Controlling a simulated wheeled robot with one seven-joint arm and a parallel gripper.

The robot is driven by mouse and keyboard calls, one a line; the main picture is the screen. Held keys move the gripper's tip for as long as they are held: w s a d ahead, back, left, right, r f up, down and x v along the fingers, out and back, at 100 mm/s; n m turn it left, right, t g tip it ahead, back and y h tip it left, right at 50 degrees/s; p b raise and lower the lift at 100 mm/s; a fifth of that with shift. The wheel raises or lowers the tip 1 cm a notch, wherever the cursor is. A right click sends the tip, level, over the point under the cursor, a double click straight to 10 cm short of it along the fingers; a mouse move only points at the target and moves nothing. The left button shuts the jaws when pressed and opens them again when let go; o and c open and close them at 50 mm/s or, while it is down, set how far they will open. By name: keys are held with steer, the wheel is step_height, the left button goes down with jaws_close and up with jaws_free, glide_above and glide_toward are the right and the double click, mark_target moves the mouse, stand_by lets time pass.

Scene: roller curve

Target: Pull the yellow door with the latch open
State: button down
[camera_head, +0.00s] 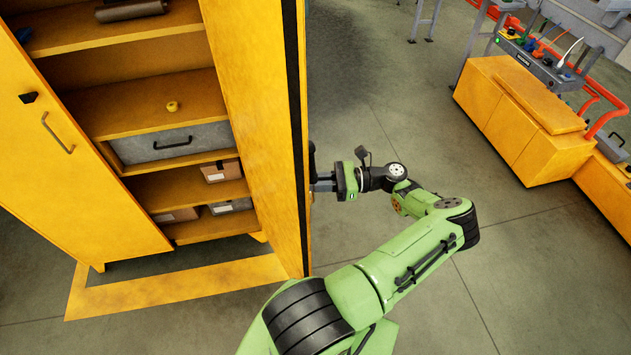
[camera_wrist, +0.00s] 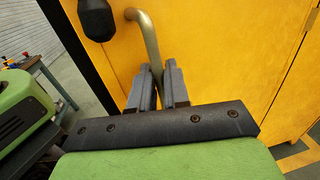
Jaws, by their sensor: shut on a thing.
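The yellow door (camera_head: 255,110) stands swung out from the yellow cabinet, and the shelves inside are exposed. Its handle side faces right in the head view, and its yellow face (camera_wrist: 215,60) fills much of the wrist view. My gripper (camera_head: 318,183) is at this face. In the wrist view, my gripper (camera_wrist: 158,90) is shut on the door's curved metal handle (camera_wrist: 146,36), which runs down between the fingers. A black knob-like part (camera_wrist: 97,18), perhaps the latch, sits left of the handle. The handle's lower part is hidden by the fingers.
The shelves hold a grey drawer (camera_head: 172,144), boxes and a small yellow item (camera_head: 172,106). A yellow workbench (camera_head: 520,115) stands at the right. Grey floor (camera_head: 540,265) is clear right of my arm.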

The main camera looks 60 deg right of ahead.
steer(key=shift+w+r, duration=0.1)
steer(key=c, duration=1.4)
jaws_free()
steer(key=shift+w, duration=0.1)
steer(key=shift+o, duration=0.2)
steer(key=b+v, duration=0.4)
steer(key=v, duration=1.1)
steer(key=shift+s+d, duration=0.3)
steer(key=shift+s, duration=0.05)
